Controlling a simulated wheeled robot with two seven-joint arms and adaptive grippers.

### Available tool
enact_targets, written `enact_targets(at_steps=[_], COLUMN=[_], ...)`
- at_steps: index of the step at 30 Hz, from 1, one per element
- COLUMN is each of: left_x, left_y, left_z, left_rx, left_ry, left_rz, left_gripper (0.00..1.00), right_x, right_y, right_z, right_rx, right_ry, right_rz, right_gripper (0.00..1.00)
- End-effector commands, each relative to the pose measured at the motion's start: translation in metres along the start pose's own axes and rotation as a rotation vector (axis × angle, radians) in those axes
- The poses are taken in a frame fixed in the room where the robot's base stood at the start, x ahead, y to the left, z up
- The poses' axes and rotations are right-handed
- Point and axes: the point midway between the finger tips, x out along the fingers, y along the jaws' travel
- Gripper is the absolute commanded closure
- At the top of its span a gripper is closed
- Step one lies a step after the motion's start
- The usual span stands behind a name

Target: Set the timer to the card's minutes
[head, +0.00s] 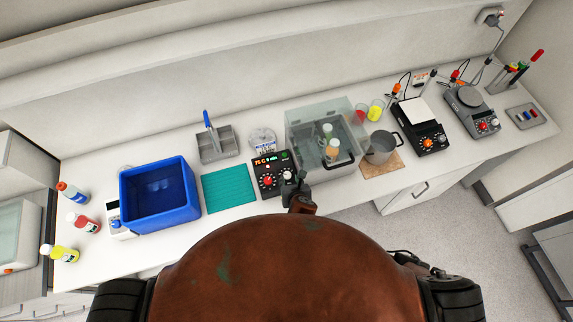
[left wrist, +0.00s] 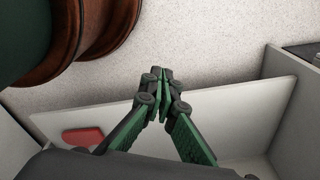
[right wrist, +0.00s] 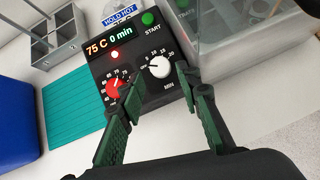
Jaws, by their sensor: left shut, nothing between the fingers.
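Below are a red temperature knob (right wrist: 117,88) and a white MIN knob (right wrist: 158,67). The card (right wrist: 120,20) behind it shows "HOLD HOT" and 75 C; its minutes cannot be read. My right gripper (right wrist: 157,77) is open and empty. Its fingertips appear on either side of the MIN knob; contact cannot be told. My left gripper (left wrist: 161,76) is shut and empty, away from the box.
The clear bath (head: 308,140) with bottles stands right of the box. A green START button (right wrist: 147,18) and a lit red lamp (right wrist: 114,55) are on the box. The teal mat (head: 228,188), blue bin (head: 182,213) and grey caddy (head: 217,155) are left; a metal pot (head: 380,151) is right.

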Motion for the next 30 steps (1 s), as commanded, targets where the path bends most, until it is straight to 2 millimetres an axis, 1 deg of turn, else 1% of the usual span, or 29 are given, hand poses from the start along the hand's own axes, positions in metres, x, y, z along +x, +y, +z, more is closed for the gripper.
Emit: enact_targets(at_steps=[6, 9, 12, 15, 19, 24, 25, 27, 30], left_x=[-0.004, -0.005, -0.007, -0.007, -0.008, -0.008, -0.008, -0.008, -0.008], left_y=[0.0, -0.001, -0.001, -0.001, -0.001, 0.001, 0.001, 0.001, 0.0], left_z=[-0.002, -0.005, -0.007, -0.009, -0.007, 0.003, 0.004, 0.004, -0.003], left_rx=[0.0, 0.0, 0.001, 0.001, 0.001, -0.001, -0.001, -0.001, 0.0], left_ry=[-0.007, -0.009, -0.007, -0.005, -0.006, -0.018, -0.019, -0.019, -0.012], left_rz=[0.001, 0.001, 0.001, 0.001, 0.001, 0.002, 0.002, 0.002, 0.001], left_gripper=[1.0, 1.0, 1.0, 1.0, 1.0, 1.0, 1.0, 1.0, 1.0], right_x=[0.041, 0.057, 0.067, 0.073, 0.076, 0.076, 0.076, 0.076, 0.075], right_y=[-0.001, -0.001, -0.002, -0.002, -0.001, -0.001, -0.001, -0.002, -0.002], right_z=[0.002, 0.004, 0.003, 0.003, 0.002, 0.002, 0.002, 0.002, 0.002], right_rx=[0.004, 0.007, 0.008, 0.009, 0.009, 0.009, 0.009, 0.009, 0.009], right_ry=[0.007, 0.008, 0.008, 0.009, 0.008, 0.008, 0.008, 0.008, 0.008], right_rz=[-0.001, 0.001, -0.001, 0.0, 0.002, 0.002, 0.002, 0.002, 0.002], right_gripper=[0.69, 0.69, 0.69, 0.69, 0.69, 0.69, 0.69, 0.74, 0.81])
